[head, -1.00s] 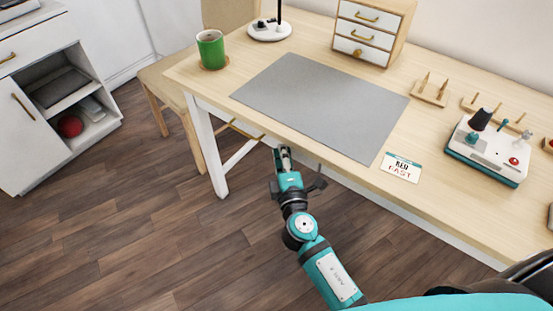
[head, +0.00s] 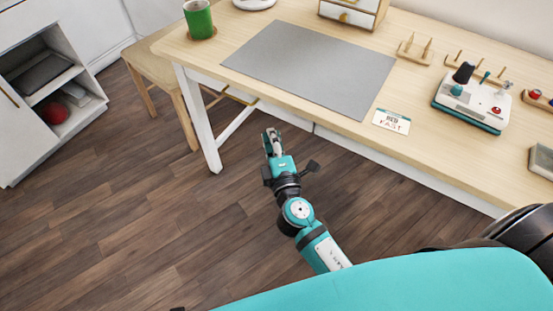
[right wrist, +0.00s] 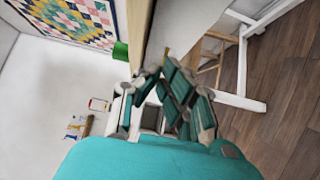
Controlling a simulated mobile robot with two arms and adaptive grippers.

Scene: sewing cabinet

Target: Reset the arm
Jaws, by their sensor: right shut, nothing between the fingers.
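My right gripper (head: 271,138) is in the head view, in front of the desk's front edge, with dark floor behind it. Its fingers are closed with nothing between them. The right arm reaches up to it from the bottom middle of the picture. In the right wrist view the closed fingers (right wrist: 160,75) show large in the middle, with the desk's edge just beyond them in the picture. My left gripper is not in view.
The wooden desk (head: 440,165) holds a grey mat (head: 310,68), a green mug (head: 198,18), a card (head: 391,121) and a white device (head: 475,98). A stool (head: 150,62) stands at its left end. An open cabinet (head: 45,75) stands far left. The floor between is clear.

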